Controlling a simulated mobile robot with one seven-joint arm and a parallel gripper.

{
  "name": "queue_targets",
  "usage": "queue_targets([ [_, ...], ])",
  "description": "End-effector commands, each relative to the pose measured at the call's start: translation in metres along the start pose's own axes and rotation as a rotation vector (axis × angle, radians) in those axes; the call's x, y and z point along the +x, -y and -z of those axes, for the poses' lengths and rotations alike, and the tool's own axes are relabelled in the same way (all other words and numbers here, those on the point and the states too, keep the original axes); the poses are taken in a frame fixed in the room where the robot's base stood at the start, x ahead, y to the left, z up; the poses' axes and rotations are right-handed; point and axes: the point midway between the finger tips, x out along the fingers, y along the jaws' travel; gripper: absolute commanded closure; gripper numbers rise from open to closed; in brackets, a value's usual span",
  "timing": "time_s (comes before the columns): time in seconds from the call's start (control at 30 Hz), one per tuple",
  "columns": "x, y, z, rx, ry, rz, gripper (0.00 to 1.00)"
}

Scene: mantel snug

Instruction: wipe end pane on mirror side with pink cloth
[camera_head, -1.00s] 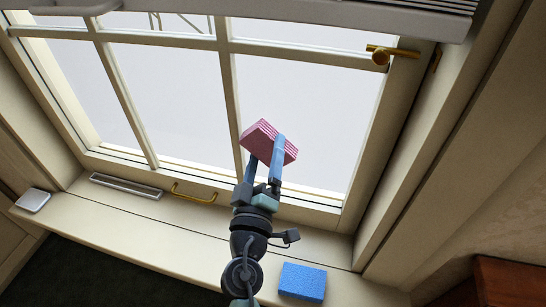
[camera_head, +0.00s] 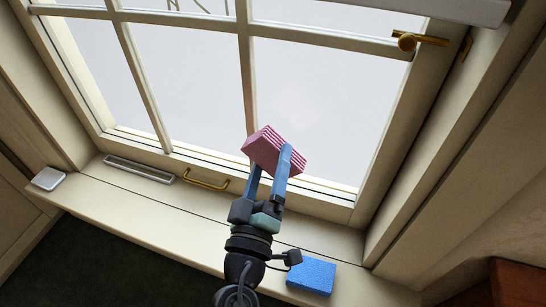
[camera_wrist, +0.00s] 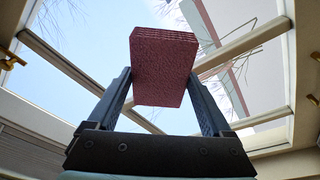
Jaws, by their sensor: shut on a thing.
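The pink cloth (camera_head: 272,151), a folded block with pale stripes on its edge, is clamped in my gripper (camera_head: 271,166). It also shows between the fingers in the wrist view (camera_wrist: 164,68). In the head view it overlaps the lower left corner of the right-hand end pane (camera_head: 325,110) and the upright bar beside it. I cannot tell whether it touches the glass. The middle pane (camera_head: 190,85) and left pane (camera_head: 98,70) show in the same row. No mirror is in view, so which end is the mirror side cannot be told.
A blue sponge (camera_head: 311,276) lies on the sill right of my arm. A brass pull (camera_head: 206,183), a long vent plate (camera_head: 139,170) and a small white box (camera_head: 48,178) are at the left. A brass window handle (camera_head: 419,40) juts out at upper right.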

Motion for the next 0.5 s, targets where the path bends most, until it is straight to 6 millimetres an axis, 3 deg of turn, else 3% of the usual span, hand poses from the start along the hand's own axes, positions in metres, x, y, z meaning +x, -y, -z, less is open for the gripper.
queue_targets([
  [0.27,-0.001,0.0,0.001,0.0,-0.001,0.0,0.77],
  [0.5,-0.02,0.001,0.004,0.0,-0.002,0.002,0.77],
])
